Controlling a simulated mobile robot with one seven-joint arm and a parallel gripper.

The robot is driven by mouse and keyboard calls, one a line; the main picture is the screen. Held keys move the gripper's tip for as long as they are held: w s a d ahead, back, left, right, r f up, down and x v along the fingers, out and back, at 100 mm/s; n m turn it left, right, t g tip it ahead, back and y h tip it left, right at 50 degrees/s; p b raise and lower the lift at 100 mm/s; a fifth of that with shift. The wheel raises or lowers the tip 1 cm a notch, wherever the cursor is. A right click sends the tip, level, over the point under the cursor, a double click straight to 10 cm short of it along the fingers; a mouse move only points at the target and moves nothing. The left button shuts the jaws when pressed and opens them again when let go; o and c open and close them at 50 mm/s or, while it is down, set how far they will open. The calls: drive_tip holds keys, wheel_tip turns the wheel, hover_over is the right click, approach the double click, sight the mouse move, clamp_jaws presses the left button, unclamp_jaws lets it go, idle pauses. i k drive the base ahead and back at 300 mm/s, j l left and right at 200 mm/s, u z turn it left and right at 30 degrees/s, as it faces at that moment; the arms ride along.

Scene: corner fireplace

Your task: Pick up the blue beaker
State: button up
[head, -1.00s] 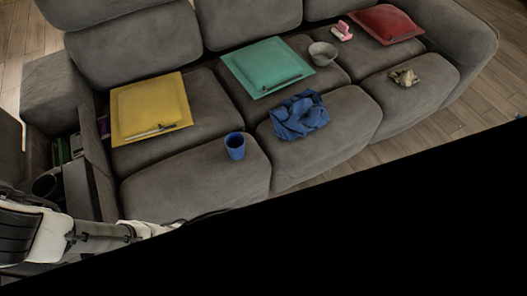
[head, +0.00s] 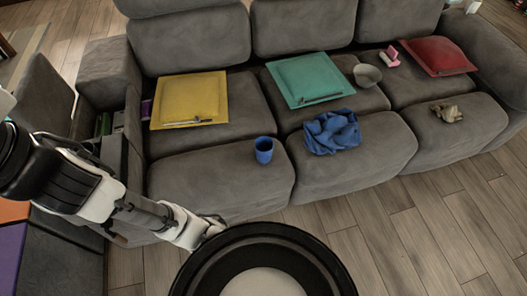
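The blue beaker (head: 264,150) stands upright on the front part of the grey sofa's left seat, near the seat's right edge. Its open top faces up and nothing touches it from above. My arm reaches in from the left, and its end with my gripper (head: 212,226) is low in front of the sofa, below and left of the beaker and apart from it. The fingers are too small and unclear to tell whether they are open or shut.
The sofa (head: 215,180) also bears a yellow cushion (head: 190,97), a teal cushion (head: 310,78), a crumpled blue cloth (head: 332,132) right of the beaker, a grey bowl (head: 367,75) and a red cushion (head: 437,56). Wooden floor (head: 420,235) in front is clear at right.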

sight(265, 146)
drive_tip(key=i+l, duration=0.65)
drive_tip(key=i+l+z, duration=0.1)
drive_tip(key=i+l, duration=0.55)
drive_tip(key=l, duration=0.25)
